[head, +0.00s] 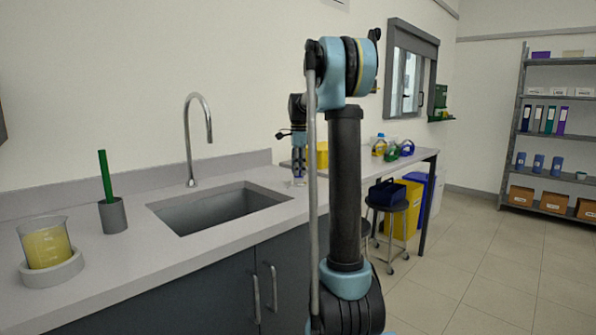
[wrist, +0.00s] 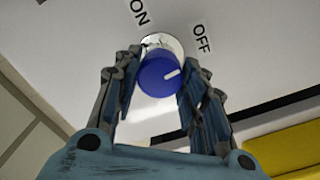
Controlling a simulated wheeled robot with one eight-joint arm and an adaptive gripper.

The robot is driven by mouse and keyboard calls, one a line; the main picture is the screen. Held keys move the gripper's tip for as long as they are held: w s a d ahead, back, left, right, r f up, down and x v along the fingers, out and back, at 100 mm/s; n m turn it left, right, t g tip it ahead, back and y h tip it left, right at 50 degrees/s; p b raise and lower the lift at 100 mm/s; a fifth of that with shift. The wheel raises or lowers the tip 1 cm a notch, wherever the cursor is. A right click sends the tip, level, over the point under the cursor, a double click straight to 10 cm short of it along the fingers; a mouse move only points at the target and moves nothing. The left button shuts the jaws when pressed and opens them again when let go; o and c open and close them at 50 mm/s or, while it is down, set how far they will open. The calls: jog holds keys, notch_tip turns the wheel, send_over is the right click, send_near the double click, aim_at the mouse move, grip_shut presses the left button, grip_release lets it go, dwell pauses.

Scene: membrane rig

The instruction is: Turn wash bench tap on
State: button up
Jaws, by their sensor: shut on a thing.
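A round blue knob (wrist: 157,75) with a white mark sits on a pale panel in the wrist view. Its mark points right, on the side of the OFF label (wrist: 202,38). The ON label (wrist: 138,10) is up and left of the knob. My gripper (wrist: 158,82) is shut on the knob, one finger at each side. In the head view my gripper (head: 299,172) is low by the bench, partly behind my own arm, and the knob is hidden. The tap's curved metal spout (head: 188,135) rises behind the sink (head: 215,208). No water shows below the spout.
On the bench left of the sink stand a beaker of yellow liquid (head: 47,243) and a grey cup (head: 112,215) with a green rod. Beyond my arm are a side table, a stool (head: 390,207) with a dark blue box, and yellow and blue bins. Floor at right is clear.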

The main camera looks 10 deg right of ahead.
jog(key=n, duration=0.4)
jog(key=shift+w, duration=0.15)
jog(key=shift+n, duration=1.5)
jog(key=o, duration=1.1)
notch_tip(320, 180, up, 12)
jog(key=shift+f, duration=0.1)
